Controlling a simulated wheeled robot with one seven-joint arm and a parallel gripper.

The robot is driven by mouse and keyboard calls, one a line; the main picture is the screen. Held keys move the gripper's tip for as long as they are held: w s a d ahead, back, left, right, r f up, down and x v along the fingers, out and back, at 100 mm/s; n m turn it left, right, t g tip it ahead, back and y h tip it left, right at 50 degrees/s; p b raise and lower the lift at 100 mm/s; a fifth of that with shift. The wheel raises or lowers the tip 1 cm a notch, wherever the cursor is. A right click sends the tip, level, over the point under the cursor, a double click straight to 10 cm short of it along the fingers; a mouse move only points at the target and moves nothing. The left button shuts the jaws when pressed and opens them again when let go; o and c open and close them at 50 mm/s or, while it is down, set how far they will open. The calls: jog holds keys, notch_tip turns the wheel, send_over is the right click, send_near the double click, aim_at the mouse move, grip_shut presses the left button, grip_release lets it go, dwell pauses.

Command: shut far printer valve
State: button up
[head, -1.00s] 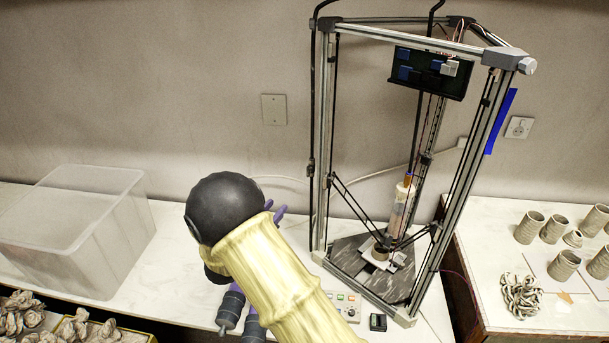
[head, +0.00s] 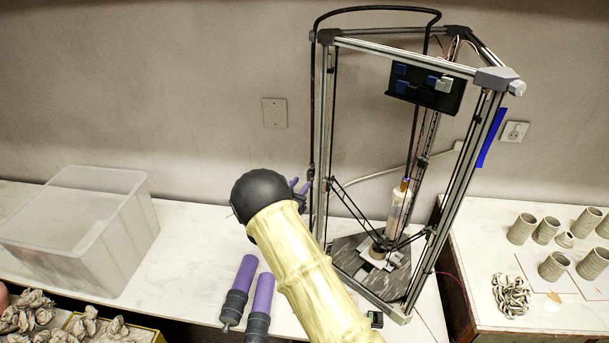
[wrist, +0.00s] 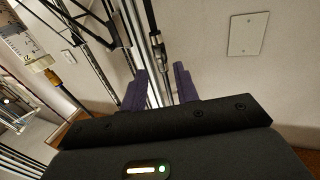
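The delta printer (head: 328,130) stands on the white table, with a black hose (head: 312,90) running down beside its left post. A small dark fitting on that hose (head: 311,171) looks like the valve; it also shows in the wrist view (wrist: 160,52). Its handle position is too small to tell. My gripper (head: 301,185) is beside the left post, just below the fitting. In the wrist view, its two purple fingers (wrist: 160,82) are apart with nothing held. The fitting appears beyond and between the fingertips, apart from them.
Two purple-and-grey cylinders (head: 262,295) lie below my arm. A clear bin (head: 85,225) stands left, near crumpled clay pieces (head: 30,312). Clay cups (head: 523,228) stand on the right table. The wall behind has a blank plate (head: 274,113). Printer rods are close to my gripper.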

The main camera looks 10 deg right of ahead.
aim_at(307, 177)
jog(key=shift+p+x, duration=0.5)
jog(key=shift+x, duration=1.25)
jog(key=shift+c, duration=0.3)
grip_shut()
jog(key=shift+f, duration=0.1)
